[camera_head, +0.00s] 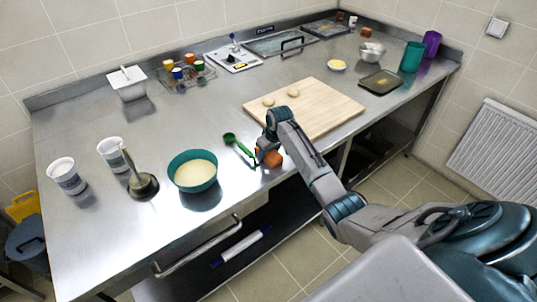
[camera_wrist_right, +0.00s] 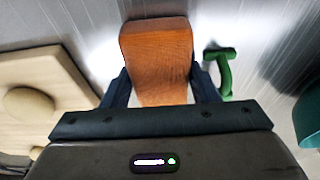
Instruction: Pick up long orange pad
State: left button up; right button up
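The orange pad (camera_head: 272,159) is a wood-grained block at the front edge of the steel counter. In the right wrist view the orange pad (camera_wrist_right: 157,60) fills the space between the fingers. My right gripper (camera_head: 258,157) is at it from above, and in the wrist view the right gripper's dark fingers (camera_wrist_right: 160,82) lie against both of its sides. The arm hides part of the pad, and I cannot tell whether it is clear of the counter. My left gripper is not in view.
A green peeler-like tool (camera_head: 236,144) lies just left of the pad; it is close beside the finger in the wrist view (camera_wrist_right: 219,70). A teal bowl (camera_head: 194,184) stands further left. A wooden board (camera_head: 325,110) with dough pieces lies behind.

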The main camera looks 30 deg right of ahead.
jog(key=shift+c, duration=1.1)
jog(key=shift+r, duration=0.1)
jog(key=shift+r, duration=0.3)
notch_tip(320, 180, up, 8)
jog(key=b, duration=0.3)
jog(key=shift+r, duration=0.65)
jog(key=shift+o, duration=0.9)
jog(key=shift+c, duration=0.4)
